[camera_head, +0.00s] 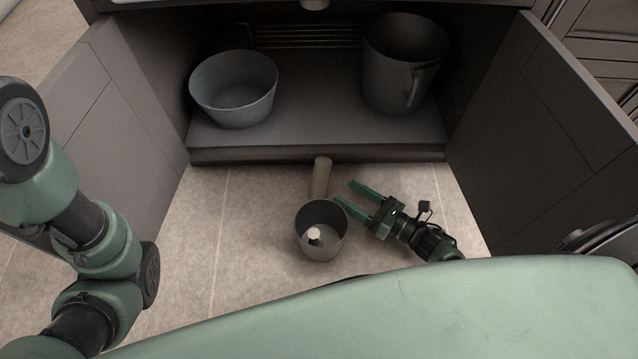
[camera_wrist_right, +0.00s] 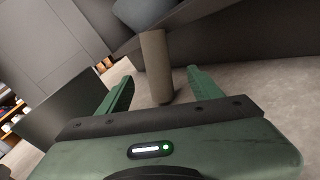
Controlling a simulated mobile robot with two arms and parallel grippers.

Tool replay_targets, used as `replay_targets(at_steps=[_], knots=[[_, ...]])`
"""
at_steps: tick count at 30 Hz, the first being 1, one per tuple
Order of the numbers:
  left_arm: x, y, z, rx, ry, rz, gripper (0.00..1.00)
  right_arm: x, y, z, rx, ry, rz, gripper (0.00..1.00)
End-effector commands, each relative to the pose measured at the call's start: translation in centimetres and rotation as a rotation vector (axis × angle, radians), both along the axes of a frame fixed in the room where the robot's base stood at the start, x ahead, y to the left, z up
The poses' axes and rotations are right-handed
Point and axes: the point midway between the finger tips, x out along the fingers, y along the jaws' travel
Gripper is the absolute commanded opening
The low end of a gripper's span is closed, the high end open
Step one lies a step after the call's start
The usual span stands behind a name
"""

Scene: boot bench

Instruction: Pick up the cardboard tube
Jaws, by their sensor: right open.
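The cardboard tube (camera_head: 320,179) is a slim brown cylinder standing upright on the floor, just in front of the cabinet's bottom shelf. Its lower part is hidden behind a grey bin in the head view. My right gripper (camera_head: 345,192) is open and empty, to the right of the tube and bin, with its fingers pointing towards the tube. In the right wrist view the tube (camera_wrist_right: 156,66) shows in the gap between the two open fingers (camera_wrist_right: 162,80), seemingly beyond their tips. My left arm shows at the left of the head view, but its gripper does not.
The grey bin (camera_head: 322,245) stands close in front of the tube, with a small pale object (camera_head: 314,234) inside. A grey-blue basin (camera_head: 234,100) and a dark bucket (camera_head: 392,80) stand on the cabinet shelf (camera_head: 310,130). Open cabinet doors flank both sides. Floor left of the bin is clear.

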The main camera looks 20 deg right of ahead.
Motion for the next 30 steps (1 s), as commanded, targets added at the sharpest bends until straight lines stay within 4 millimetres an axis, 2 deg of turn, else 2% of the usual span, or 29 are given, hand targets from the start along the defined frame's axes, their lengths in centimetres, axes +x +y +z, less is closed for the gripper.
replay_targets(at_steps=[15,19,25,26,30], knots=[[-0.1,0.0,-3.7,-0.001,-0.003,-0.001,0.64,5.1,4.2,0.2,-0.001,-0.005,0.002,0.65],[-0.1,0.0,-3.9,0.000,-0.002,0.000,0.64,5.8,4.7,0.4,-0.001,-0.004,0.001,0.65],[-0.1,0.0,-3.8,0.000,-0.003,0.000,0.64,5.9,4.7,0.6,-0.001,-0.002,0.001,0.65],[-0.1,0.0,-3.8,0.000,-0.003,0.000,0.64,5.9,4.7,0.6,-0.001,-0.002,0.001,0.62],[-0.1,0.0,-3.8,0.000,-0.003,0.000,0.64,5.9,4.7,0.5,0.000,-0.002,0.001,0.23]])
